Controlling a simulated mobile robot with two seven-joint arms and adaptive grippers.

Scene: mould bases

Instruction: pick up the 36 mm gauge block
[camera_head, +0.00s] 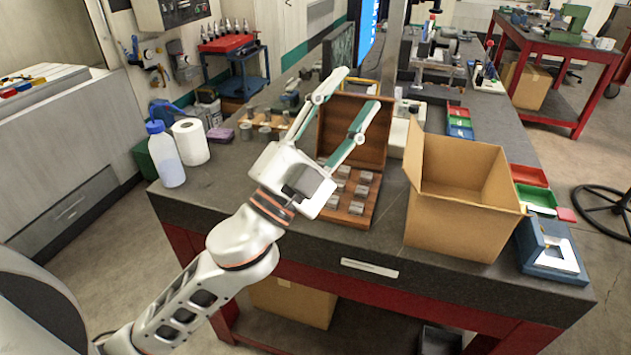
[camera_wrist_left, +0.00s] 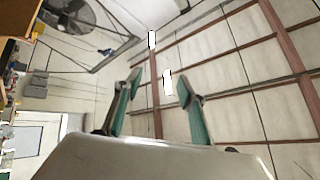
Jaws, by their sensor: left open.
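An open wooden case (camera_head: 372,152) stands on the dark bench top, its lid raised at the back. Several small grey gauge blocks (camera_head: 362,191) sit in its lower half. Their markings are too small to read, so I cannot tell which is the 36 mm one. My left gripper (camera_head: 366,87) is open and empty, above the case, with its fingers pointing up and away. Its palm hides the left part of the case. In the left wrist view the gripper (camera_wrist_left: 165,82) shows spread fingers with only ceiling and walls beyond. My right gripper is not in view.
An open cardboard box (camera_head: 455,215) stands close to the case's right. A spray bottle (camera_head: 165,155) and paper roll (camera_head: 190,142) stand at the left edge. Coloured bins (camera_head: 533,198) and a blue device (camera_head: 552,252) are on the right. The bench front left is clear.

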